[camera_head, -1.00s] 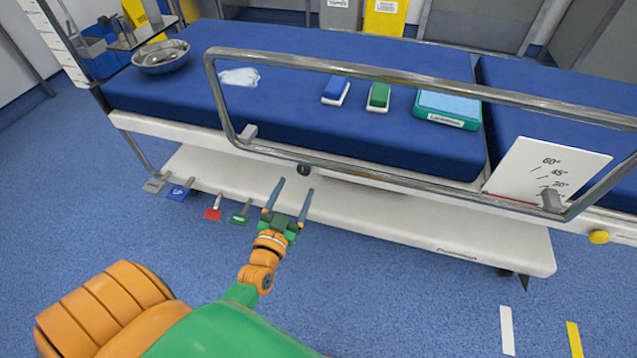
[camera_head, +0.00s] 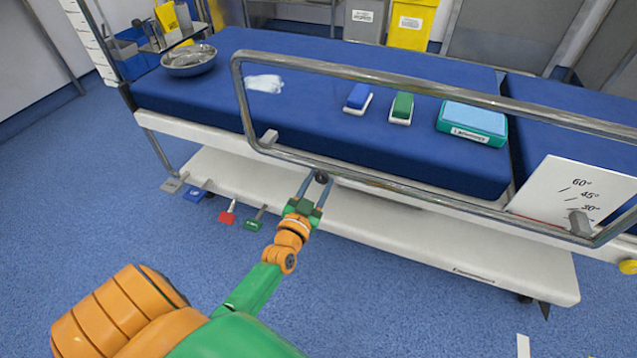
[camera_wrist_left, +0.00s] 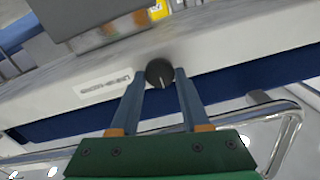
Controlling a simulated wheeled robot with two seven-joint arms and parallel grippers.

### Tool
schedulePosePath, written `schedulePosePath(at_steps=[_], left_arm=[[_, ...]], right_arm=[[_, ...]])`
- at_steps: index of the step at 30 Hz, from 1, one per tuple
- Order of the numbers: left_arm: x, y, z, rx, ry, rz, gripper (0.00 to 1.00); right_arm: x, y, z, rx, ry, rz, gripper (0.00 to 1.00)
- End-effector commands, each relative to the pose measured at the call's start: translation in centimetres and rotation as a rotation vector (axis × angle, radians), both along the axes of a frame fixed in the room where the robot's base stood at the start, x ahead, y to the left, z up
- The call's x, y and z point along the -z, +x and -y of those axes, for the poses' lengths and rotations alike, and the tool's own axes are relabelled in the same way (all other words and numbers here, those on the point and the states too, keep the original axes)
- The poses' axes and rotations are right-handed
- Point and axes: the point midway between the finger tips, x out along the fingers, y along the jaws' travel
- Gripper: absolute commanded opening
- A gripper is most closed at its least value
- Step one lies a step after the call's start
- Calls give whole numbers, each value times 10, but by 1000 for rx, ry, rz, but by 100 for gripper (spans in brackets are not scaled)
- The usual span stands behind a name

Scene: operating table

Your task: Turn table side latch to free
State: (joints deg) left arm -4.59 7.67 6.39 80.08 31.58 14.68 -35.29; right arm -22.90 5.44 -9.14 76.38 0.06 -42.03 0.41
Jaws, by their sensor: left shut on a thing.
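The side latch is a round black knob (camera_head: 321,178) on the white side of the operating table (camera_head: 200,130), just below the rail. In the left wrist view the knob (camera_wrist_left: 159,72) shows a pale pointer line on its face. My left gripper (camera_head: 318,184) reaches up to it from below. In the left wrist view the blue-grey fingers of the gripper (camera_wrist_left: 160,88) stand on both sides of the knob and are shut on it. A label (camera_wrist_left: 104,84) is on the table side to the left of the knob there. My right gripper is not in view.
A metal side rail (camera_head: 420,84) runs above the latch. Coloured pedals (camera_head: 228,212) stick out at the lower left of the white base (camera_head: 400,230). A steel bowl (camera_head: 188,60) and a teal box (camera_head: 472,123) lie on the blue mattress. The floor in front is clear.

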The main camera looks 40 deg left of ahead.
Motion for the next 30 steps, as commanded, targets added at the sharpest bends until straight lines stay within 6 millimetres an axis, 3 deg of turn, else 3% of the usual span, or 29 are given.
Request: schedulePosePath(at_steps=[11, 30], left_arm=[[0, 0, 0, 1, -139, 33, 0], [1, -1, -2, 0, -721, 172, 0]], right_arm=[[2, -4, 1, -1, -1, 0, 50], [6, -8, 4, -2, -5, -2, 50]])
